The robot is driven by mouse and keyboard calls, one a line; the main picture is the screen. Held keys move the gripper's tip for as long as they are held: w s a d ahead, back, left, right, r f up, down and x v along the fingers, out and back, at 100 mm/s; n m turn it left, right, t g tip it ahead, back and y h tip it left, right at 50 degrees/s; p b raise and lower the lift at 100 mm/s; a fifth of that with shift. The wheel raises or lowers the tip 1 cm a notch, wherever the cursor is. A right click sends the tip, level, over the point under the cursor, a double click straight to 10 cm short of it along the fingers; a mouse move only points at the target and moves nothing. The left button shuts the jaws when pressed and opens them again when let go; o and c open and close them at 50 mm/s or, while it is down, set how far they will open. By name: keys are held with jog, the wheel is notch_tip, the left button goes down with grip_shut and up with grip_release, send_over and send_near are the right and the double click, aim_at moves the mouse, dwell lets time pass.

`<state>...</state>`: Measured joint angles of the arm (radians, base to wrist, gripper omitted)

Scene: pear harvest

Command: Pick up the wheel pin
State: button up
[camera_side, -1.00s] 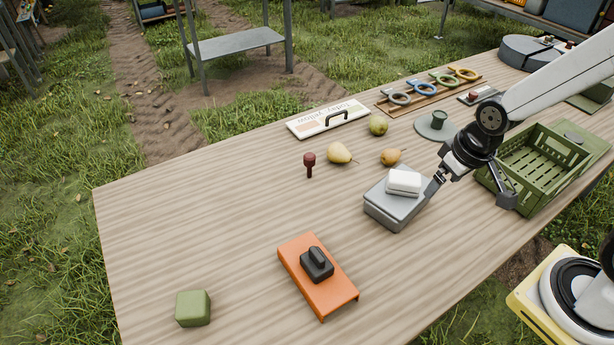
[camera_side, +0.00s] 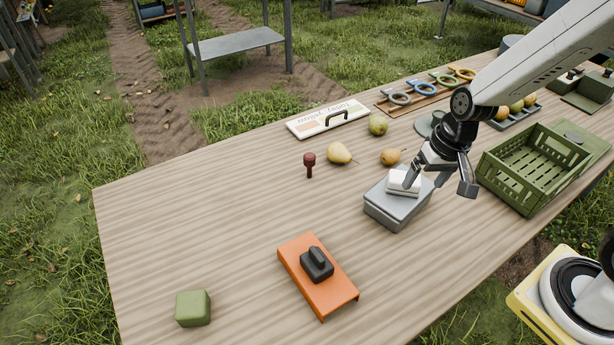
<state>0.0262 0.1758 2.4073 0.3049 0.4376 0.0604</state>
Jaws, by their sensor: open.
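The wheel pin, most likely the dark red knobbed pin (camera_side: 309,165), stands upright on the wooden table left of the pears. My gripper (camera_side: 438,183) is open and empty, well to the right of the pin. Its fingers point down, and the left finger overlaps the white block on the grey box in the picture. I cannot tell whether it touches the block.
The grey box (camera_side: 390,210) bears a white block (camera_side: 403,186). Pears (camera_side: 339,153) and a handled sign board (camera_side: 328,119) are near the pin. A green crate (camera_side: 520,195) is at the right, an orange plate (camera_side: 300,275) in front. The table left of the pin is clear.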

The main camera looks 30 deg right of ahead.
jog(key=w+a+f+m+y, duration=0.3)
jog(key=w+f+m, duration=0.1)
jog(key=w+m, duration=0.3)
jog(key=m+t+y, duration=0.5)
jog(key=m+t, duration=0.3)
jog(key=m, duration=0.8)
send_near(310, 158)
jog(key=x, duration=0.3)
jog(key=shift+w+d+f+m+t, duration=0.25)
jog(key=shift+w+d+m+t, duration=0.05)
jog(key=shift+d+m, duration=0.1)
jog(key=shift+w+a+f+h, duration=0.3)
jog(key=shift+w+a+f, duration=0.2)
jog(key=shift+w+a, duration=0.35)
jog(key=shift+x, duration=2.65)
jog(key=shift+s+f, duration=0.15)
